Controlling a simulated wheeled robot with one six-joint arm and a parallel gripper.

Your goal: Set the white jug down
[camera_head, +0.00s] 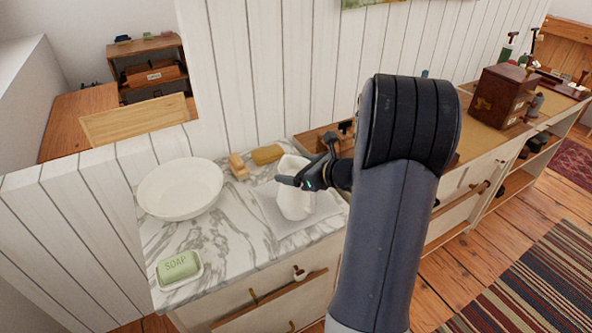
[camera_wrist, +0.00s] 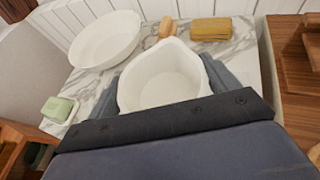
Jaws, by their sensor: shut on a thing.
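The white jug (camera_head: 294,192) is upright at the right part of the marble top, over a pale cloth or mat (camera_head: 268,208). In the head view I cannot tell whether its base touches the mat. My gripper (camera_head: 300,182) is shut on the jug, with its fingers at the jug's side. In the wrist view the jug (camera_wrist: 163,76) shows its open, empty inside, with my gripper's fingers (camera_wrist: 172,82) on both sides. Its lower part is hidden in the wrist view.
A white basin (camera_head: 180,190) stands left of the jug. Green soap (camera_head: 178,267) lies in a dish at the front left. A wooden brush (camera_head: 238,166) and a yellow sponge (camera_head: 267,154) lie behind. Bare marble (camera_head: 220,240) lies between soap and mat.

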